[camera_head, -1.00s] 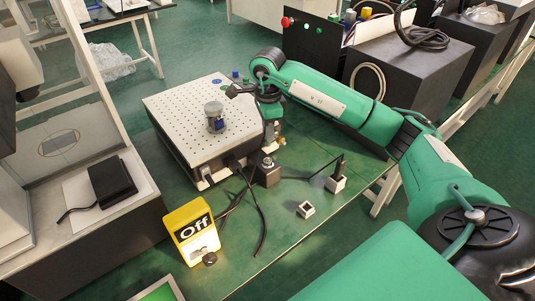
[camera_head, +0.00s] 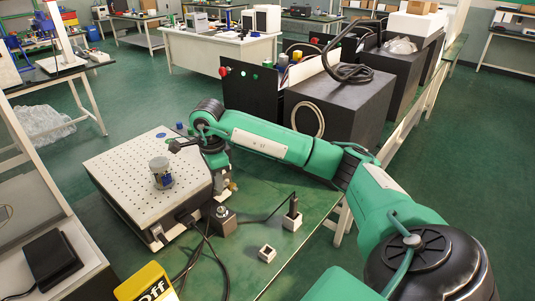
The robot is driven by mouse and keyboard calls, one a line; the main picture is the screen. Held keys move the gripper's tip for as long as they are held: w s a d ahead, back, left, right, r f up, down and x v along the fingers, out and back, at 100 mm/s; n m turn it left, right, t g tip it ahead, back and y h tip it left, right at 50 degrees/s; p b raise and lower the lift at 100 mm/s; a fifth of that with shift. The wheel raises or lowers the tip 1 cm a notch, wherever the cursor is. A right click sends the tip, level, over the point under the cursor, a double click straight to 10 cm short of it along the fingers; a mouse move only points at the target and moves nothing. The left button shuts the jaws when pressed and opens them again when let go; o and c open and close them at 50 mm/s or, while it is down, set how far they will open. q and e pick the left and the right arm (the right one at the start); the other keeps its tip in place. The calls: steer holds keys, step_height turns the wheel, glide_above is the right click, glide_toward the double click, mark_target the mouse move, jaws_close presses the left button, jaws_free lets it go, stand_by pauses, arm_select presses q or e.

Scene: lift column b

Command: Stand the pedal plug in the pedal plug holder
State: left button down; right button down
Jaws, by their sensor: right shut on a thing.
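A black plug-like piece (camera_head: 293,206) stands upright in a pale square block (camera_head: 292,221) on the green table, with a black cable running left from it. A second pale block (camera_head: 267,253) with a dark square opening stands apart, nearer me, and looks empty. I cannot tell for sure which block is the pedal plug holder. My right gripper (camera_head: 221,182) points down at the right edge of the perforated board, above and behind a dark box with a silver top (camera_head: 222,217). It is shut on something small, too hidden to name. My left gripper is not in view.
Black equipment boxes (camera_head: 340,108) stand behind my arm.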

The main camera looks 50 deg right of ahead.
stand_by(0.3)
